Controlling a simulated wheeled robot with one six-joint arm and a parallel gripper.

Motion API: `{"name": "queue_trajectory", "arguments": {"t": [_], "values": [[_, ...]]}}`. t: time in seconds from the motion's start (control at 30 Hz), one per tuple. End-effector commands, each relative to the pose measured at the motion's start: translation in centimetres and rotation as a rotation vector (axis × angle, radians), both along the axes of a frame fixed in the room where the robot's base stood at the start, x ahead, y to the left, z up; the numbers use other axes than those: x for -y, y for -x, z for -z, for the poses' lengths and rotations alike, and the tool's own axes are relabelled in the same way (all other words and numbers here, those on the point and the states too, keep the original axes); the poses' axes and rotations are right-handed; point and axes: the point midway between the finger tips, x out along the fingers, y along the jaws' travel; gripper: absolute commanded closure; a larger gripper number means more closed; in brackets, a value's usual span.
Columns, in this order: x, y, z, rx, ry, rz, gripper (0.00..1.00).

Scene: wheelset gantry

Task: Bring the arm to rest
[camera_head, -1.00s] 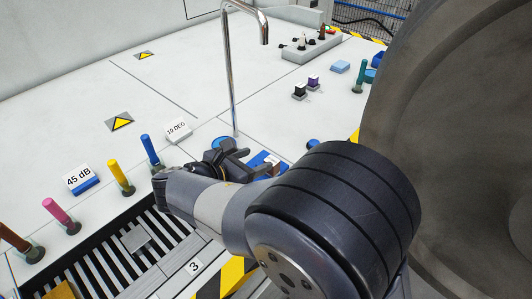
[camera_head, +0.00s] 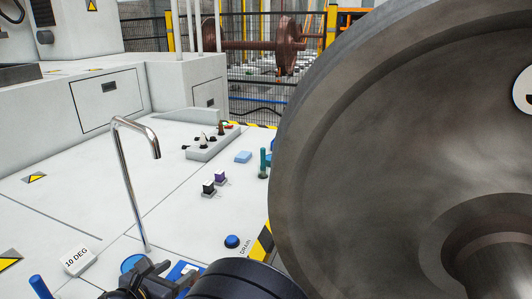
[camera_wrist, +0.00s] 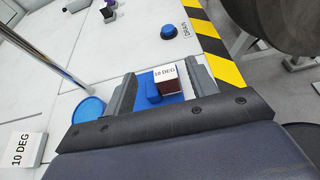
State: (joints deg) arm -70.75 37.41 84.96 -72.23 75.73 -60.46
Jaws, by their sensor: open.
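My gripper (camera_wrist: 160,92) is open in the wrist view, its two fingers apart. Beyond and between the fingers a dark block with a white "10 DEG" top (camera_wrist: 167,80) and a blue piece (camera_wrist: 152,90) sit on a blue plate (camera_wrist: 175,99). I cannot tell how far they are from the fingers. In the head view my gripper (camera_head: 150,281) shows at the bottom edge, beside the blue plate (camera_head: 181,271), partly hidden by my dark arm link (camera_head: 245,280).
A large grey wheel (camera_head: 360,130) fills the right. A bent metal pipe (camera_head: 129,185) rises left of centre. A blue button (camera_head: 232,241), a white "10 DEG" block (camera_head: 79,261), small dark switches (camera_head: 209,187) and a control box (camera_head: 213,142) stand on the white surface. The surface's middle is mostly clear.

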Motion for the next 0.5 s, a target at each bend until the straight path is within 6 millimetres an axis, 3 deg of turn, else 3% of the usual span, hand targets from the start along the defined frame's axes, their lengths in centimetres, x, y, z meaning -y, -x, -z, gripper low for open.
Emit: {"name": "queue_trajectory", "arguments": {"t": [0.3,0.5], "values": [[1.7,-5.5,2.5,-0.002,0.002,0.002,0.46],[1.8,-6.3,4.1,-0.001,0.000,-0.001,0.46]]}}
